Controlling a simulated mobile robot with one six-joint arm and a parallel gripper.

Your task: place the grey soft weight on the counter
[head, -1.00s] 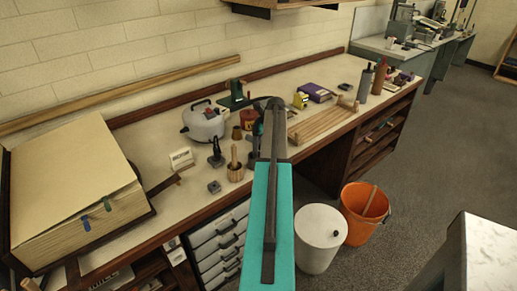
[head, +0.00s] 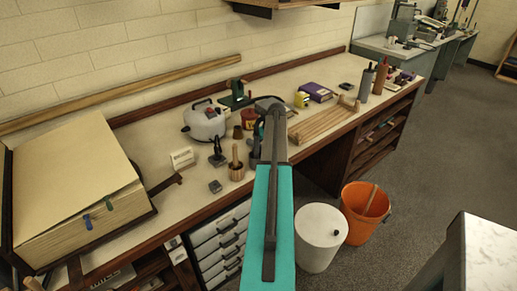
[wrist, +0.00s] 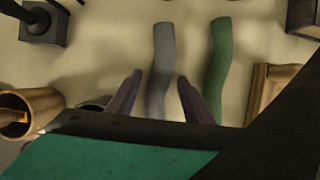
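The grey soft weight (wrist: 161,45) lies as a long, slightly bent strip over the pale counter (wrist: 105,35) in the wrist view. My gripper (wrist: 159,80) has its two dark fingers apart, one on each side of the weight, with gaps showing between fingers and weight. The near end of the weight is hidden behind my arm's dark edge. I cannot tell how high the fingers are above the counter. In the head view the counter (head: 150,130) runs along the wall, and my arm hides the grey weight and the fingers.
A green soft strip (wrist: 219,55) lies right of the grey one. A wooden frame (wrist: 268,88) is beyond it, and a brown cup (wrist: 35,108) is at left. A dark stand (wrist: 45,25) is upper left. A white kettle (head: 205,123) and wooden rack (head: 322,120) flank my arm.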

